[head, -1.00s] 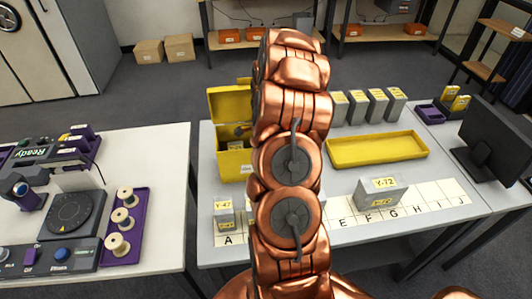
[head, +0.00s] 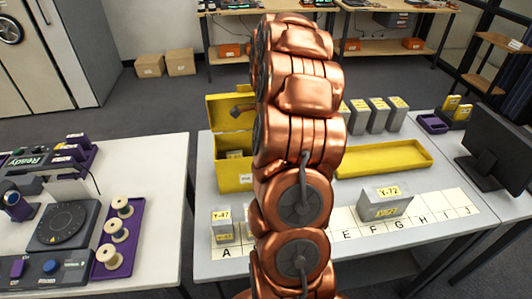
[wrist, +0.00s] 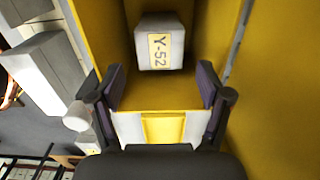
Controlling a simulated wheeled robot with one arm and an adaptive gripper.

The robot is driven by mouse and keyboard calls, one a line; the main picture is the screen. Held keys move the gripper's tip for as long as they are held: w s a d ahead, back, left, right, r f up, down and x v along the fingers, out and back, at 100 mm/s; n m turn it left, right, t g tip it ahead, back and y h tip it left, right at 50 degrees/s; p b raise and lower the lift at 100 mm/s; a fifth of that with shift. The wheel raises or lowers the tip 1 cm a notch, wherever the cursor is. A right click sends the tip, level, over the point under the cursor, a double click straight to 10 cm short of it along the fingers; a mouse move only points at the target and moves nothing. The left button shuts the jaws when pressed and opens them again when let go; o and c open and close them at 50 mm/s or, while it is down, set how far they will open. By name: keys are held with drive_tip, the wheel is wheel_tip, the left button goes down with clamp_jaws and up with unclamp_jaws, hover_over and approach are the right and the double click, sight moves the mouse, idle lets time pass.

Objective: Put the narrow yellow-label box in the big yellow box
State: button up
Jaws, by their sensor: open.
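The big yellow box (head: 234,177) stands open at the back left of the right-hand table, its lid (head: 222,104) tipped back. A pale box labelled Y-52 (wrist: 160,45) is inside it in the wrist view, apart from my fingers. Its label also seems to show inside the yellow box in the head view (head: 235,154). My gripper (wrist: 160,84) is open and empty, above the yellow box. In the head view, my arm hides most of it. A narrow grey box labelled Y-47 (head: 222,226) stands near letter A.
A wider grey box labelled Y-72 (head: 382,205) stands near F and G on the lettered strip. A shallow yellow tray (head: 384,160) lies behind it. Several grey boxes (head: 378,116) stand at the back. A monitor (head: 495,160) is at the right.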

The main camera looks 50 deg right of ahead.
drive_tip(key=shift+r, duration=0.8)
drive_tip(key=s+a+r+n, duration=0.25)
drive_tip(key=a+n, duration=0.35)
drive_tip(key=a, duration=0.5)
drive_tip(key=s+a+r+n, duration=0.2)
drive_tip(key=a+r+n, duration=0.3)
drive_tip(key=a, duration=0.7)
drive_tip(key=s+a+f+n+g, duration=0.1)
drive_tip(key=s+a+n, duration=0.6)
drive_tip(key=s, duration=0.2)
drive_tip(key=s+a+f+n, duration=0.1)
drive_tip(key=s+a+n, duration=0.5)
drive_tip(key=s+n, duration=0.2)
drive_tip(key=shift+s+a+g, duration=0.35)
drive_tip(key=shift+s+g, duration=0.05)
drive_tip(key=shift+s, duration=0.55)
